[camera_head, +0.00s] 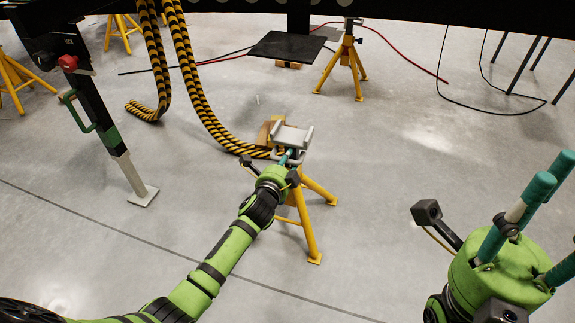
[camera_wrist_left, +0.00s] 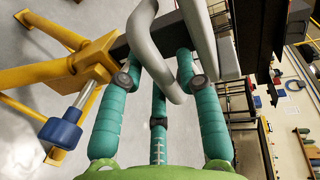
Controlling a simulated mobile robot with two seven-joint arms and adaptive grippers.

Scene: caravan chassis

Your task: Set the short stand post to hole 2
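A yellow tripod stand (camera_head: 309,232) with a grey cradle (camera_head: 291,137) on top stands on the floor in mid-view. My left gripper (camera_head: 287,160) is at the stand's top, just below the cradle. In the left wrist view its teal fingers (camera_wrist_left: 158,75) reach around the dark post (camera_wrist_left: 115,48), below the grey cradle bars (camera_wrist_left: 148,45). The fingertips are partly hidden, so I cannot tell whether they grip. The yellow collar (camera_wrist_left: 94,62) and a blue-knobbed pin (camera_wrist_left: 62,132) sit beside the fingers. The post's holes cannot be made out. My right gripper (camera_head: 540,190) is open and empty at the right.
Black-and-yellow striped hoses (camera_head: 190,80) lie behind the stand. A black jack leg (camera_head: 95,110) with a green handle stands at left. Another yellow stand (camera_head: 345,58) is farther back. The dark chassis crosses the top. Floor between the stand and my right gripper is clear.

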